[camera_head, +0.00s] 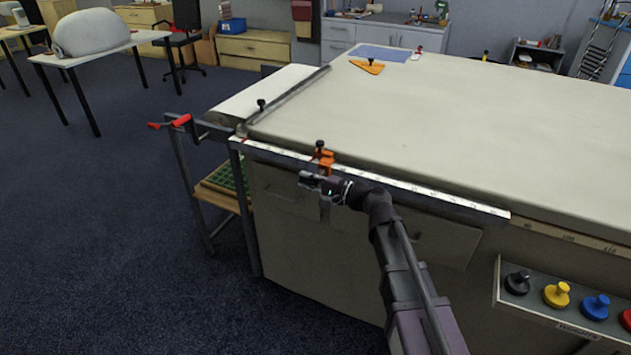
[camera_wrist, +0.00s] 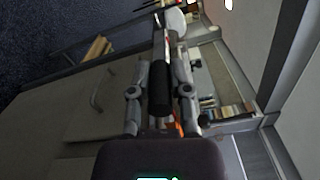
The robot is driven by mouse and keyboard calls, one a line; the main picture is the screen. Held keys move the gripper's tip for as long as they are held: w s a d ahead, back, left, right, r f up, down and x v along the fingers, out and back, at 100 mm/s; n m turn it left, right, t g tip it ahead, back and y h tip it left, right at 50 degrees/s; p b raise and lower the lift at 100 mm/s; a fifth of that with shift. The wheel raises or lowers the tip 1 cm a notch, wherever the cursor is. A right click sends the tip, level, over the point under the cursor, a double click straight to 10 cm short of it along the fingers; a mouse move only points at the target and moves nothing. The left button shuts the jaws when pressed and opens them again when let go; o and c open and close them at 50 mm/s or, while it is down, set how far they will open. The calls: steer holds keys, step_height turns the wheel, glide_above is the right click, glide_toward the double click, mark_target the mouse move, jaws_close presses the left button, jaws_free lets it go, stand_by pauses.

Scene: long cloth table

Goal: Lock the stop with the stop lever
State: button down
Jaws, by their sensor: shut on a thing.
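The orange stop (camera_head: 326,160) sits on the white scale rail (camera_head: 400,185) along the table's front edge, with a black knob on top. My gripper (camera_head: 312,181) is just below and in front of the stop. In the wrist view, my gripper (camera_wrist: 162,70) has its two fingers on either side of a dark cylindrical grip, which looks like the stop lever (camera_wrist: 159,92). It is shut on this lever. A little orange of the stop (camera_wrist: 178,129) shows beside the right finger. The lever's joint with the stop is mostly hidden.
The cloth table (camera_head: 480,120) extends back and right. A red-handled crank (camera_head: 170,122) juts out at the left corner. A fence bar (camera_head: 287,95) lies near the left end. An orange triangle (camera_head: 367,66) lies farther back. Colored knobs (camera_head: 557,294) stand on a front-right shelf.

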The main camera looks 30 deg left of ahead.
steer(key=shift+s, duration=0.1)
stand_by(0.4)
steer(key=c, duration=0.6)
jaws_free()
steer(key=shift+a+f, duration=0.1)
steer(key=shift+a, duration=0.05)
steer(key=shift+o, duration=0.2)
steer(key=d, duration=1.2)
steer(key=shift+d, duration=0.1)
